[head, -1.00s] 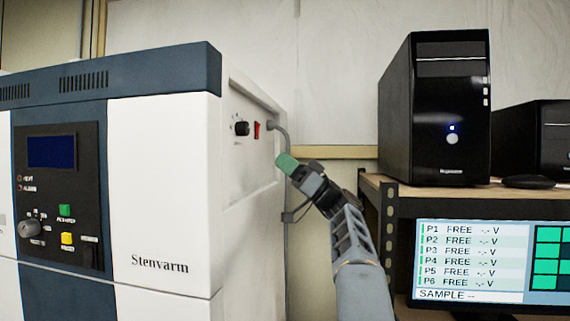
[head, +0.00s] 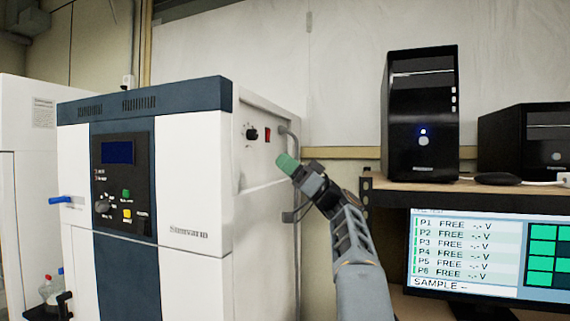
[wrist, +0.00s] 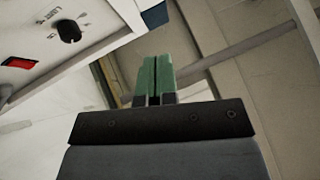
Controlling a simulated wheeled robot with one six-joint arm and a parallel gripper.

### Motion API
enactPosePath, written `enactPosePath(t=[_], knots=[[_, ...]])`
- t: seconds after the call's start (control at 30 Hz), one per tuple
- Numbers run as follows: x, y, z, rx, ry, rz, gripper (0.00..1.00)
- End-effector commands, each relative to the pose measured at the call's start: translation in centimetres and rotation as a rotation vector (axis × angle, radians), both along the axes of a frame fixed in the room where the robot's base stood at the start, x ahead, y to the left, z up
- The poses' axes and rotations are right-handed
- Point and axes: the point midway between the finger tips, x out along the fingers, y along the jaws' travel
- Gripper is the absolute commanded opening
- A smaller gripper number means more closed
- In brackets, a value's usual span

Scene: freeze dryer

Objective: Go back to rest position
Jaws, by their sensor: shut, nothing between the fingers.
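My gripper (head: 287,164) is in the middle of the head view, in front of the right side of the freeze dryer (head: 196,196). Its green fingers are closed together with nothing between them. In the wrist view the fingers (wrist: 157,76) also show shut and empty. The dryer's side panel carries a black knob (head: 252,133) and a red switch (head: 268,135). In the wrist view the knob (wrist: 69,31) and the red switch (wrist: 20,62) lie at the upper left, apart from the fingertips.
A grey pipe (head: 294,140) runs down beside the dryer's right side. At the right, a shelf (head: 372,187) holds a black computer tower (head: 422,120), with a monitor (head: 480,250) below. A white cabinet (head: 35,130) stands at the left.

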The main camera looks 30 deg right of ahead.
Motion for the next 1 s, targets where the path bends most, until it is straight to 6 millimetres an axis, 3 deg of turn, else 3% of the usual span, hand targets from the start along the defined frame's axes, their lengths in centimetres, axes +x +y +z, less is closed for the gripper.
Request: enactPosePath(t=[0.77,0.9,0.97,1.0], knots=[[0.1,0.2,0.0,0.001,0.001,0.005,0.00],[0.3,0.1,0.0,0.039,0.063,0.042,0.00],[1.6,-0.1,-1.3,0.059,0.184,0.052,0.00],[2.9,-0.5,-3.2,0.076,0.292,0.050,0.00]])
